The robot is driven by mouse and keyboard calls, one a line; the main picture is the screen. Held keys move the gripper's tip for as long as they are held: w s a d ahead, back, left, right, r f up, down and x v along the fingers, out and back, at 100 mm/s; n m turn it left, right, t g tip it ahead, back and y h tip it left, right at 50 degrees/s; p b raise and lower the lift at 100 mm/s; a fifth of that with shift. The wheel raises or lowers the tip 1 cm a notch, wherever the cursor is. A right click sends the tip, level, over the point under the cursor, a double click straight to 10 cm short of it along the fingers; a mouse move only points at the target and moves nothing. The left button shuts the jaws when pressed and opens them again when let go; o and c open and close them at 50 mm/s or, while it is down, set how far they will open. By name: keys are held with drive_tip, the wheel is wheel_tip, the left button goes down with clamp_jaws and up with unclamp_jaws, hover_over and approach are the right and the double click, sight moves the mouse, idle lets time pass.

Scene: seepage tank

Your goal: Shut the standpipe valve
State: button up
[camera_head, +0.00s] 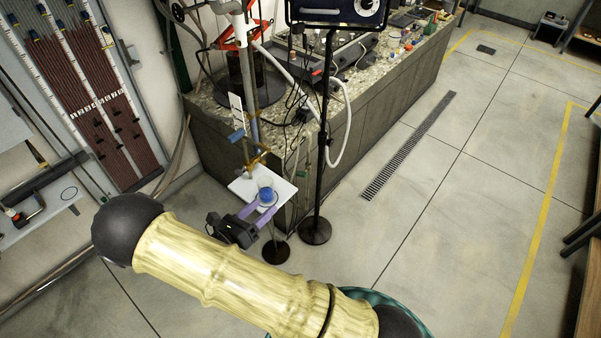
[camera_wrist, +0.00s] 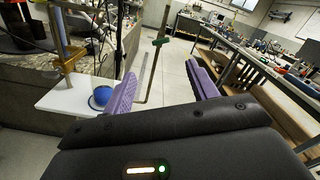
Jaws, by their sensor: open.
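A grey standpipe (camera_head: 250,95) rises at the near corner of the stone-topped bench. A brass fitting (camera_head: 254,161) is on its lower part, with a blue lever (camera_head: 236,136) just above; these look like the valve. In the wrist view the brass fitting (camera_wrist: 70,58) shows at the left; I cannot tell the lever's position there. My gripper (camera_head: 262,207) has purple fingers, open, below the fitting and beside a white shelf (camera_head: 285,188).
A black stand (camera_head: 315,231) on a round base is right of the gripper, with a pale hose (camera_head: 346,130) hanging nearby. The bench front (camera_head: 225,150) is behind. Manometer tubes (camera_head: 95,100) line the left wall. Open floor (camera_head: 430,230) lies to the right.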

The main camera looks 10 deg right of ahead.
sight(299, 175)
drive_tip(key=p+x, duration=0.6)
drive_tip(key=x, duration=1.1)
drive_tip(key=shift+a, duration=0.1)
drive_tip(key=shift+s, duration=0.1)
drive_tip(key=c, duration=1)
